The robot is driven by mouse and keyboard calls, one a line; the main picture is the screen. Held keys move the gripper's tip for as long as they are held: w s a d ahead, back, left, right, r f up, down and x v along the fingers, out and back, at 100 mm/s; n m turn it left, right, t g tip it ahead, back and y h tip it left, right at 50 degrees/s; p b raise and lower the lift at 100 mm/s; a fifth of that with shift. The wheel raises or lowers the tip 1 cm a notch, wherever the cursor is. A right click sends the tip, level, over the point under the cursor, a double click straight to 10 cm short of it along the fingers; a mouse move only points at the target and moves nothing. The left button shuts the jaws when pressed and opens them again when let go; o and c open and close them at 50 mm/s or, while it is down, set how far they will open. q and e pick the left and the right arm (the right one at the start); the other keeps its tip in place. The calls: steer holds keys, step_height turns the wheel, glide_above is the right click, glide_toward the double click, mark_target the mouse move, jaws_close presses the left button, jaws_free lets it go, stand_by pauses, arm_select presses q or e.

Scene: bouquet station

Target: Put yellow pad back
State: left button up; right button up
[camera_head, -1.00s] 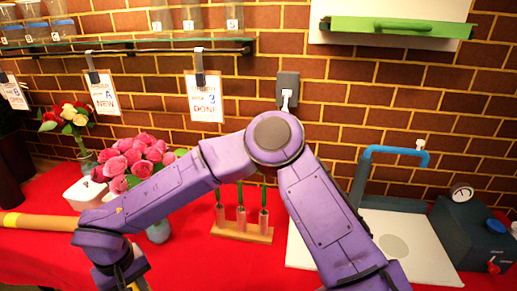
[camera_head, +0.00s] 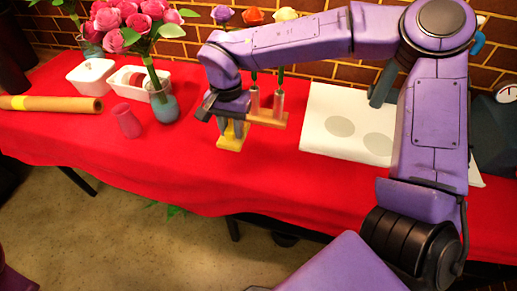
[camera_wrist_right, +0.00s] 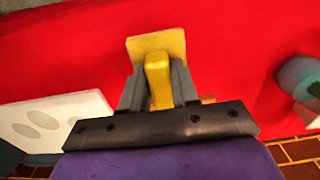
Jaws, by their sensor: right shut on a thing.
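The yellow pad (camera_head: 231,138) is a small flat plate with a raised grip. It is at the end of my right arm, just left of the wooden tube rack in the head view. My right gripper (camera_head: 229,122) points down and is shut on the pad's grip. In the right wrist view the two grey fingers (camera_wrist_right: 158,88) clasp the yellow grip, and the pad's plate (camera_wrist_right: 158,42) shows beyond them over red cloth. I cannot tell whether the pad touches the cloth. My left gripper is not in view.
A white board (camera_head: 318,112) with grey circles lies right of the rack (camera_head: 268,119). A pink vase (camera_head: 127,121), a teal vase with pink flowers (camera_head: 164,107), white containers (camera_head: 91,76) and a brown roll (camera_head: 50,104) stand left. Red cloth in front is clear.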

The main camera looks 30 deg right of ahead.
steer(key=s+d+f, duration=0.1)
steer(key=f, duration=0.1)
steer(key=s+d+f, duration=0.1)
steer(key=d+f, duration=0.1)
steer(key=s+d+f, duration=0.1)
steer(key=d+f, duration=0.1)
steer(key=shift+d+f, duration=0.15)
steer(key=shift+d, duration=0.05)
steer(key=f, duration=0.3)
steer(key=shift+s+d+b, duration=0.2)
steer(key=shift+s+b, duration=0.05)
steer(key=shift+b, duration=0.15)
steer(key=shift+f, duration=0.3)
steer(key=shift+w, duration=0.15)
steer(key=o, duration=1)
steer(key=shift+f, duration=0.1)
step_height(320, 180, up, 12)
steer(key=shift+r+p, duration=0.15)
steer(key=shift+p, duration=0.75)
